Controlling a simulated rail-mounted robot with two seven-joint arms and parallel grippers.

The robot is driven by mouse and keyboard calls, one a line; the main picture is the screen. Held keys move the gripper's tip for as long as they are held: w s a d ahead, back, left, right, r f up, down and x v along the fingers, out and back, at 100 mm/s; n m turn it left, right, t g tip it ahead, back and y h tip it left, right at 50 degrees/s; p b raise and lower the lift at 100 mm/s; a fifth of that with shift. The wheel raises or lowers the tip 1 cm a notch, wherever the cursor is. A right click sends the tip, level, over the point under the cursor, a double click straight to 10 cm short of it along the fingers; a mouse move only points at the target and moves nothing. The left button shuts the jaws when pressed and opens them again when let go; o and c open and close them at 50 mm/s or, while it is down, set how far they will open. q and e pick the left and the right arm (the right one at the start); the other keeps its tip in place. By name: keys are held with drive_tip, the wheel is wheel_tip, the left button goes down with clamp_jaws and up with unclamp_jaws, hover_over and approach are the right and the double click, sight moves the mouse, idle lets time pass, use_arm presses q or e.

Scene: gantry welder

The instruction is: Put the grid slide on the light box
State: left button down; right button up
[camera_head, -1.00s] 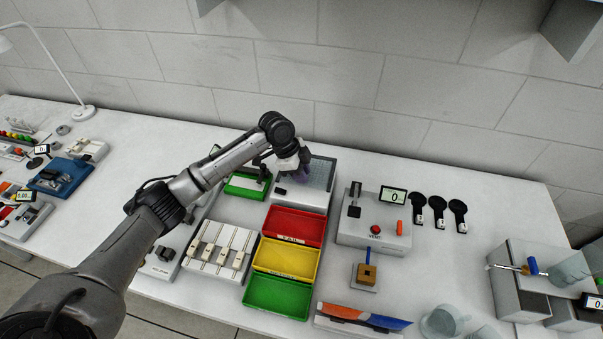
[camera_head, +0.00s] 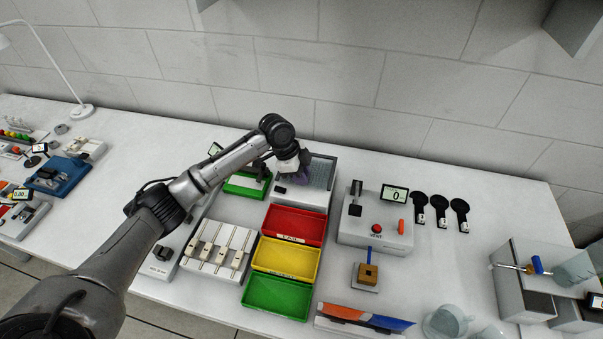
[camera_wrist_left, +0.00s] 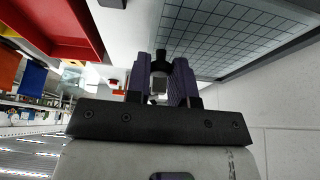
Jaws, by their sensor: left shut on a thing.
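The light box (camera_head: 323,174) is a pale box with a grey gridded top, standing at the back of the bench. Its gridded top fills the upper right of the left wrist view (camera_wrist_left: 235,35). My left gripper (camera_head: 304,178) reaches in from the left, pointing down over the box's left front part. In the left wrist view its purple fingers (camera_wrist_left: 161,78) are closed on a small piece with a dark end, which I take to be the grid slide (camera_wrist_left: 160,62). Most of that piece is hidden by the fingers. I cannot tell whether it touches the box. My right gripper is not in view.
Red (camera_head: 294,225), yellow (camera_head: 287,259) and green (camera_head: 277,297) trays stand in front of the light box. A green-based device (camera_head: 243,186) is close on its left. A grey machine with a red button (camera_head: 376,236) is on its right. The wall rises behind.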

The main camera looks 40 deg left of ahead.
use_arm(q)
drive_tip(key=shift+f, duration=0.25)
drive_tip(key=c, duration=0.9)
unclamp_jaws()
drive_tip(key=shift+r, duration=0.1)
drive_tip(key=p+v, duration=0.2)
drive_tip(key=v, duration=1.1)
drive_tip(key=shift+r, duration=0.3)
